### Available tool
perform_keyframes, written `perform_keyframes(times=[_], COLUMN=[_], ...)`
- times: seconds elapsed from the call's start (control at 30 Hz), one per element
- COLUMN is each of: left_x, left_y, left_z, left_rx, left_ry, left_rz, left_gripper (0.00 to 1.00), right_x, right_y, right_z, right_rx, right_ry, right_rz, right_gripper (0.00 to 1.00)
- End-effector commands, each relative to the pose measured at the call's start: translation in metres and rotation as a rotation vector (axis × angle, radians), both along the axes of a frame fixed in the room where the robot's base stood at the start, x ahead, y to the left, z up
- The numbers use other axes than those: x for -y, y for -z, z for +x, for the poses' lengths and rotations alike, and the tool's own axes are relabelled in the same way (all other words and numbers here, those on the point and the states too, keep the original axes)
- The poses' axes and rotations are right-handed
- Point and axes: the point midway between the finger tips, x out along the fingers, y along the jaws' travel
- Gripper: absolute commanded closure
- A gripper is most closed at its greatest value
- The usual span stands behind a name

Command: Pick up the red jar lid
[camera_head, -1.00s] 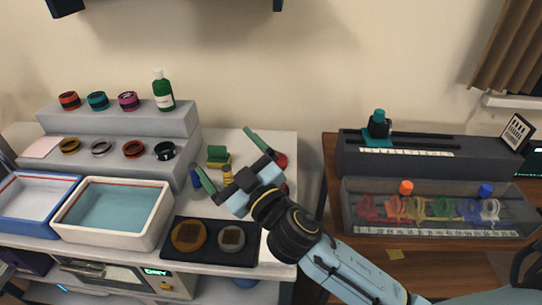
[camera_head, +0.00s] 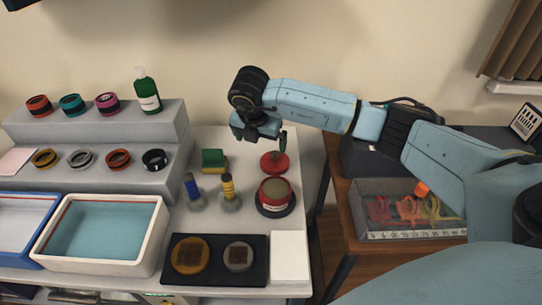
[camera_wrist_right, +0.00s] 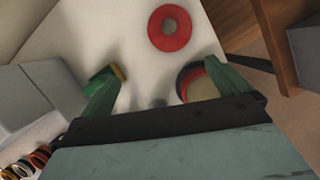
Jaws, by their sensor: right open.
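The red jar lid (camera_head: 274,164) is a flat red disc on the white table, behind the open jar (camera_head: 275,196) in the head view. In the right wrist view the lid (camera_wrist_right: 184,40) looks like a red ring with a darker centre, beyond the fingertips. My right gripper (camera_head: 260,141) is open and empty above the table, beside and above the lid, and apart from it. Its two green fingers (camera_wrist_right: 163,72) show spread in the right wrist view. The jar (camera_wrist_right: 203,86) is partly hidden by the right finger there. My left gripper is not in view.
A green and yellow sponge (camera_head: 213,160) and two small bottles, blue (camera_head: 193,190) and yellow-topped (camera_head: 229,190), stand left of the jar. A black tray (camera_head: 214,277) and a white card (camera_head: 290,258) lie in front. The table's right edge is close to the lid.

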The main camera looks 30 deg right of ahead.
Motion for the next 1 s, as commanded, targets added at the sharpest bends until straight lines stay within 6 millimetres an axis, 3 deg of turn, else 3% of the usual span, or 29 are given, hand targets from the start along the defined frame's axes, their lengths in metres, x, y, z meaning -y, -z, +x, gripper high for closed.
perform_keyframes(times=[0.07, 0.17, 0.5, 0.73, 1.0], left_x=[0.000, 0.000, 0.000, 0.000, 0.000], left_y=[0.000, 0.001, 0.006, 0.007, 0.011], left_z=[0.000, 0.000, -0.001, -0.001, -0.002], left_rx=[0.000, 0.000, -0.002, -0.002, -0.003], left_ry=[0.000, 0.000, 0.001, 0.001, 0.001], left_rz=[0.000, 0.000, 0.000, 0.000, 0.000], left_gripper=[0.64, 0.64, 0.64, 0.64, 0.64], right_x=[0.015, 0.025, 0.043, 0.048, 0.063], right_y=[-0.005, 0.002, 0.058, 0.073, 0.109], right_z=[0.002, 0.004, 0.017, 0.020, 0.026], right_rx=[0.004, 0.002, 0.002, 0.002, 0.001], right_ry=[0.043, 0.066, 0.063, 0.060, 0.060], right_rz=[-0.053, -0.078, -0.074, -0.073, -0.073], right_gripper=[0.00, 0.00, 0.00, 0.00, 0.00])
